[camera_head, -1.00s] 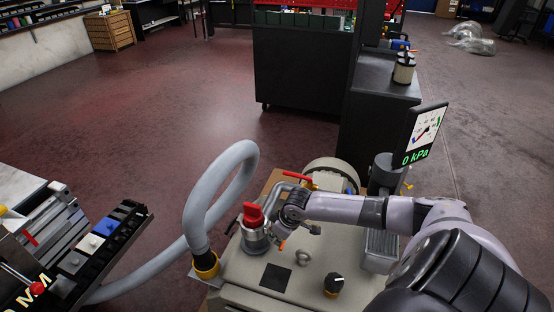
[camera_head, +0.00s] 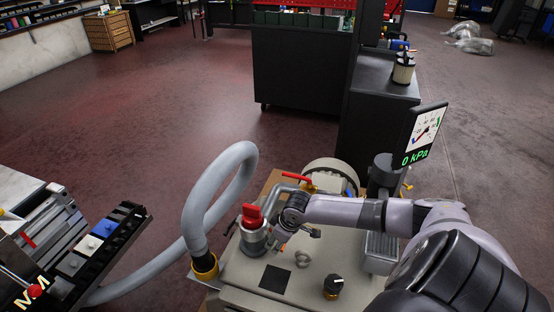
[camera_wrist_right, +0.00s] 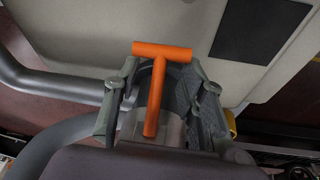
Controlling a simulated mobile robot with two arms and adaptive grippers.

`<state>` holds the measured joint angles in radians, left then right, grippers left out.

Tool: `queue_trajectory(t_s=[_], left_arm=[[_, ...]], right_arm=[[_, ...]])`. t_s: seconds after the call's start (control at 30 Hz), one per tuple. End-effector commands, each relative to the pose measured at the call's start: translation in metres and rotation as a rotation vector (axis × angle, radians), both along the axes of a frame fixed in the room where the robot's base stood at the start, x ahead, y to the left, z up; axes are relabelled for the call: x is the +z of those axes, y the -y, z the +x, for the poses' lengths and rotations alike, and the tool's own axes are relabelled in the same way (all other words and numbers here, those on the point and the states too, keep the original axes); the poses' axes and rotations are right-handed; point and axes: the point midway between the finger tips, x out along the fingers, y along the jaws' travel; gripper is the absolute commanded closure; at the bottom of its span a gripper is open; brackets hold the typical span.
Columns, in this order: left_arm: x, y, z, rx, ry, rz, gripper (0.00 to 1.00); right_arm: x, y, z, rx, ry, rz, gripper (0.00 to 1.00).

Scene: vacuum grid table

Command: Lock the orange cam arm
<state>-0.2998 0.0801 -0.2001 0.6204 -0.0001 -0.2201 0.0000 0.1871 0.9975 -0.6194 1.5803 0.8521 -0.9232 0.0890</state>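The orange cam arm (camera_wrist_right: 154,95) is a T-shaped handle in the middle of the right wrist view, its crossbar toward the top. In the head view only a small orange bit (camera_head: 283,247) shows below my right wrist. My right gripper (camera_wrist_right: 163,76) has its two fingers spread, one on each side of the cam arm and the grey fitting under it. Gaps show between the fingers and the orange stem; contact with the fitting cannot be told. In the head view my right gripper (camera_head: 300,230) is mostly hidden by its own wrist. My left gripper is out of view.
A red knob (camera_head: 252,215) on a metal fitting stands close left of my right wrist. A red-handled valve (camera_head: 297,178) lies behind it. A grey hose (camera_head: 192,205) loops at left. The gauge (camera_head: 424,135) reads 0 kPa. A black knob (camera_head: 333,285) sits in front.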

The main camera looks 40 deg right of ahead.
Motion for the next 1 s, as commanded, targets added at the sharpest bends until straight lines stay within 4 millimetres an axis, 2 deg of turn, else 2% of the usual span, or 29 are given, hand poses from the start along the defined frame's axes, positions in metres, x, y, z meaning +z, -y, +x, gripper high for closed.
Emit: queue_trajectory(t_s=[0.07, 0.47, 0.77, 0.87, 1.0], left_arm=[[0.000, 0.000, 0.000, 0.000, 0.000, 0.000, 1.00], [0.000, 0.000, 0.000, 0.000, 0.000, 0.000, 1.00], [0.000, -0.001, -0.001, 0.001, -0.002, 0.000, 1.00], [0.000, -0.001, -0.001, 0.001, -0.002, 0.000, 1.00], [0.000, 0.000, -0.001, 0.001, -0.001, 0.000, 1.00]], right_arm=[[0.001, 0.000, 0.000, 0.000, 0.001, 0.000, 0.54], [0.003, 0.000, 0.002, 0.001, 0.007, 0.001, 0.28], [0.004, 0.000, 0.003, 0.001, 0.008, 0.000, 0.28], [0.010, 0.001, 0.001, 0.000, 0.009, 0.001, 0.28], [0.030, 0.002, -0.007, 0.002, 0.009, -0.002, 0.28]])
